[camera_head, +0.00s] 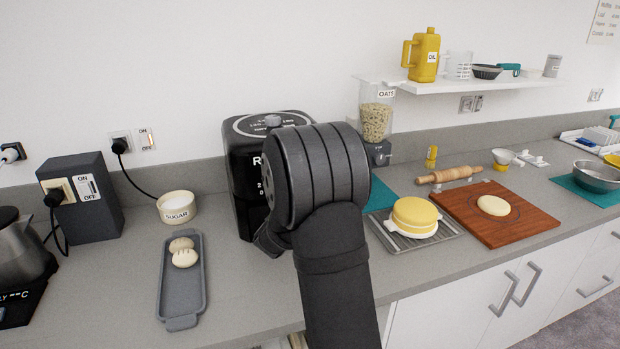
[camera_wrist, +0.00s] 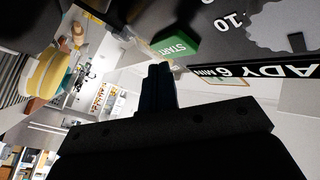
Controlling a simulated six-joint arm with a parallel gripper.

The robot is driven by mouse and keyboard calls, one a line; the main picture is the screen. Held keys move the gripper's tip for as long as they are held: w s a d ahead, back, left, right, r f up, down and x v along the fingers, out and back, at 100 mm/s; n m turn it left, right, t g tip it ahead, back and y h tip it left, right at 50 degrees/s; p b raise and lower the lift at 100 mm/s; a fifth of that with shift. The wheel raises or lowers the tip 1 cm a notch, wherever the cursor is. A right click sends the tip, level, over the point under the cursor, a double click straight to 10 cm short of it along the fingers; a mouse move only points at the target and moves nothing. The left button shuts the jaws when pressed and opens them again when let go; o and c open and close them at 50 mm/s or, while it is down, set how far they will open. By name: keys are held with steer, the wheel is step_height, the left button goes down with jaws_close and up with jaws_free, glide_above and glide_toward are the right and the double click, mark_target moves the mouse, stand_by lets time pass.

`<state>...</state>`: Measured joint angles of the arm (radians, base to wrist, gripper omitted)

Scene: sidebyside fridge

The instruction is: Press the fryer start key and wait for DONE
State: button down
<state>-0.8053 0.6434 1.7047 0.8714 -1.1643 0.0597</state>
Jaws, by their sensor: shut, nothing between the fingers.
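The black fryer (camera_head: 243,160) stands against the wall in the head view, with a dial on top. My arm hides most of its front. In the wrist view its green START key (camera_wrist: 178,45) sticks out from the dark front panel. A display strip (camera_wrist: 258,71) beside it shows "ADY 6 MIN", its left part cut off from sight. My gripper (camera_wrist: 159,69) is shut and empty, with its fingertips close to the START key. I cannot tell whether they touch it. In the head view the fingers are hidden behind my arm.
Left of the fryer are a grey tray (camera_head: 168,297) with dough pieces, a sugar bowl (camera_head: 178,213) and a switch box (camera_head: 97,225).

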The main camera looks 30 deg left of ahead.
stand_by(0.8)
steer(key=shift+w+a, duration=0.3)
steer(key=shift+w+a, duration=0.25)
steer(key=shift+a, duration=0.05)
stand_by(0.8)
steer(key=shift+d, duration=0.1)
steer(key=shift+s+d, duration=0.5)
steer(key=shift+s, duration=0.05)
steer(key=shift+s+d, duration=0.1)
steer(key=shift+s+d, duration=1.65)
steer(key=shift+d, duration=0.05)
steer(key=shift+w+a, duration=0.1)
